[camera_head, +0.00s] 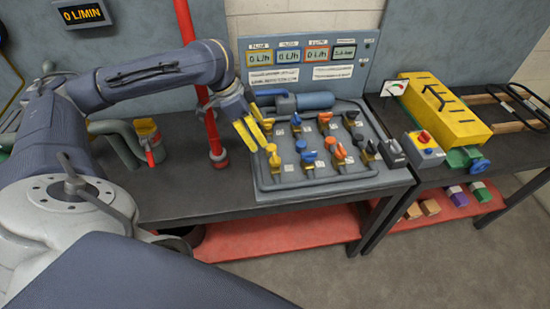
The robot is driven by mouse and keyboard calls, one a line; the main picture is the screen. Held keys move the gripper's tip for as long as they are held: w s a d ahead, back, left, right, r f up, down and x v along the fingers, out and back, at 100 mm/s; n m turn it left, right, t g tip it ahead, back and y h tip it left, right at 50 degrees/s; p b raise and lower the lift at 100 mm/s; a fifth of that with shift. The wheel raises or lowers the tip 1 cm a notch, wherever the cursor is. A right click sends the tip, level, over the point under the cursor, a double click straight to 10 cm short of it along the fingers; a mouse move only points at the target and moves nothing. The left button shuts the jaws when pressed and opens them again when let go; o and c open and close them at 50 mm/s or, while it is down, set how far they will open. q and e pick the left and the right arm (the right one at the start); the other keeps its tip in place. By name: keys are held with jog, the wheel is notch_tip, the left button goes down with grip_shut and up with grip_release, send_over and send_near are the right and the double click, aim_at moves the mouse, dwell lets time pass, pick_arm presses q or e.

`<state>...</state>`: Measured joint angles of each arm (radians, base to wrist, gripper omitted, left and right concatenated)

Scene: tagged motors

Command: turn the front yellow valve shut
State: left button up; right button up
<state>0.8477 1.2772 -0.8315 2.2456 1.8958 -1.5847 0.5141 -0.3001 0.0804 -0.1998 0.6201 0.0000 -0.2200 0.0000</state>
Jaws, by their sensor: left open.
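The front yellow valve (274,160) stands at the left end of the front row on the grey valve panel (330,183). Its small yellow handle is on top; its exact angle is too small to tell. My left gripper (257,144) has yellow fingers, spread apart and empty. It reaches down from the upper left and appears just above and left of the front yellow valve, apart from it as far as I can tell. The fingers partly hide the back-row yellow valve (268,125). My right gripper is not in view.
Blue and orange valves, such as the front orange one (340,152), stand close to the right. A blue cylinder (315,101) lies behind them. A red vertical pipe (212,130) stands left of the panel. A yellow box (440,110) is on the right bench.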

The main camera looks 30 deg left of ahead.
aim_at(274, 157)
pick_arm(q)
jog(key=x, duration=1.3)
jog(key=shift+w+d+f, duration=0.1)
jog(key=shift+d+f, duration=0.1)
jog(key=shift+f, duration=0.1)
jog(key=c, duration=1.3)
